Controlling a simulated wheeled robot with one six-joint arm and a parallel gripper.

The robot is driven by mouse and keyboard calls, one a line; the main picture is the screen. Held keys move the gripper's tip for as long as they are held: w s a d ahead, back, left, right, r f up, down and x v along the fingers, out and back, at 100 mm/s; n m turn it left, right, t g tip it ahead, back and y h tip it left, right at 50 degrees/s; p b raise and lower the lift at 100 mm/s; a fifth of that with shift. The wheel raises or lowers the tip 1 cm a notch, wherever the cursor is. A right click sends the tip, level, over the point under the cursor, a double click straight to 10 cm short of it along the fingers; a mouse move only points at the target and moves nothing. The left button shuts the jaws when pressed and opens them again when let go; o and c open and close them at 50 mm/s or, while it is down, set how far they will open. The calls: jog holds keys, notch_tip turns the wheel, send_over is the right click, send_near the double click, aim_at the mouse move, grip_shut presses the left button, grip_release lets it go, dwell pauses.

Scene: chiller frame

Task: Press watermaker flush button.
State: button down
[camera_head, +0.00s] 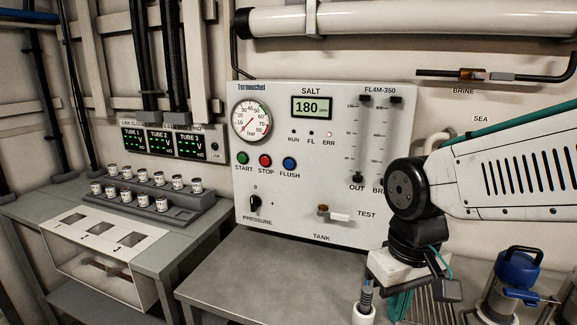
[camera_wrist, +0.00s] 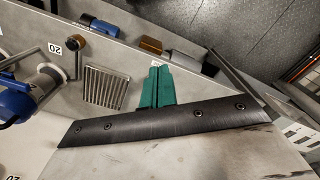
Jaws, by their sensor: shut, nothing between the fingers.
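The watermaker panel (camera_head: 330,205) is a white upright board on the wall in the head view. Its blue FLUSH button (camera_head: 289,164) sits right of the red STOP button (camera_head: 265,160) and the green START button (camera_head: 243,158). My gripper (camera_head: 398,304) hangs low at the right, below and to the right of the panel, well apart from the FLUSH button. In the wrist view, its green fingers (camera_wrist: 155,70) are together with nothing between them. The wrist view does not show the buttons.
A grey bench (camera_head: 260,285) lies below the panel, mostly clear. A rack of small cups (camera_head: 160,195) stands at the left. A blue-topped pump (camera_head: 515,275) stands at the lower right. A pressure knob (camera_head: 255,203) and a TANK/TEST valve (camera_head: 338,216) stick out of the panel.

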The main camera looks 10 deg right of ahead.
aim_at(289, 164)
jog(key=w+a+f+n+t+y, duration=0.1)
jog(key=w+a+f+t, duration=0.25)
jog(key=w, duration=0.65)
jog(key=w+a+f+n+t+y, duration=0.1)
jog(key=w+a+f+n+t, duration=0.15)
jog(key=w+a, duration=0.45)
jog(key=w+a+f+n+t+y, duration=0.15)
jog(key=w+t, duration=0.25)
jog(key=w, duration=0.8)
jog(key=w+a+r+t, duration=0.3)
jog(key=w+r+t, duration=0.2)
jog(key=w+t, duration=0.15)
notch_tip(289, 164, up, 9)
jog(key=n+t+y, duration=0.1)
jog(key=t, duration=0.3)
jog(key=shift+d+n, duration=0.15)
jog(key=shift+n, duration=0.25)
jog(key=shift+f, duration=0.1)
jog(key=w+d, duration=0.4)
jog(key=w, duration=0.3)
jog(key=shift+w+d, duration=0.2)
jog(key=shift+w, duration=0.1)
jog(key=shift+w+d, duration=0.1)
jog(key=shift+w, duration=0.05)
